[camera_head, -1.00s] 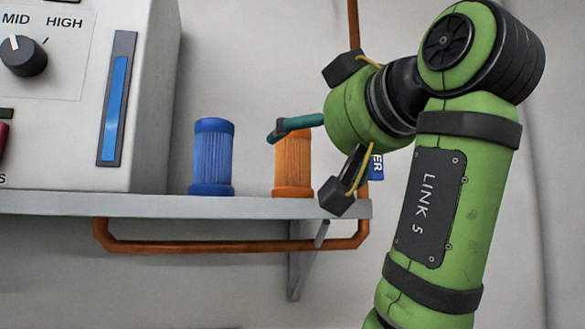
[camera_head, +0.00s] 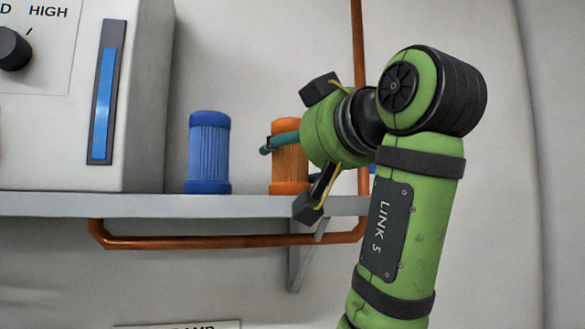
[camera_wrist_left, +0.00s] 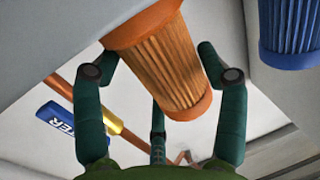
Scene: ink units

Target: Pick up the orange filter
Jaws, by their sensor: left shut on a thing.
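The orange filter (camera_head: 290,170) is a ribbed upright cylinder on the right part of the grey shelf (camera_head: 225,205). My left gripper (camera_head: 287,163) reaches it from the right and is shut on it, with a teal finger across its front. In the left wrist view, the fingers (camera_wrist_left: 160,54) press on both sides of the orange filter (camera_wrist_left: 168,68). A third finger sits below it in that picture. The filter's base appears to rest on the shelf; the gripper hides part of its right side. My right gripper is not in view.
A blue filter (camera_head: 209,152) stands just left of the orange one, with a small gap. A grey control panel box (camera_head: 150,110) is farther left. A copper pipe (camera_head: 220,242) runs below the shelf and up behind my arm. A blue-handled label part (camera_wrist_left: 65,128) shows in the wrist view.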

